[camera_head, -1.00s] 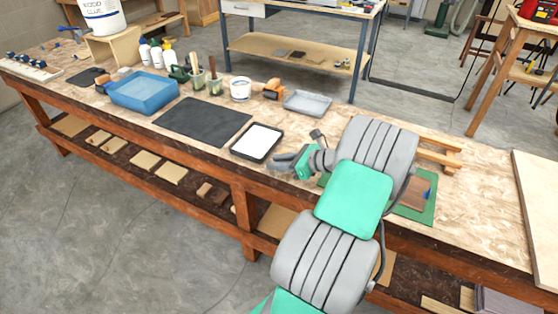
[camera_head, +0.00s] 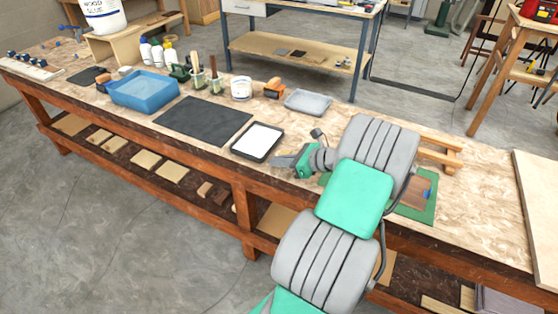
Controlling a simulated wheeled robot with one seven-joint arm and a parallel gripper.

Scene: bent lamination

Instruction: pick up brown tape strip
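I cannot make out a brown tape strip for certain. A brown panel (camera_head: 412,194) with a small blue item (camera_head: 427,194) on it lies on a green mat (camera_head: 424,213) on the workbench. My arm hides the left part of both. My gripper (camera_head: 279,162) is left of the mat, over the bench near the right edge of a black-rimmed tray (camera_head: 257,141) with a white inside. The fingers point left and look small and grey. I cannot tell whether they are open or shut, or hold anything.
A black mat (camera_head: 203,121), a blue bin (camera_head: 143,91), a grey tray (camera_head: 308,102), a white tub (camera_head: 241,88) and several bottles stand along the workbench (camera_head: 330,122). A wooden frame (camera_head: 440,150) lies behind my arm. A pale board (camera_head: 538,210) is at the right.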

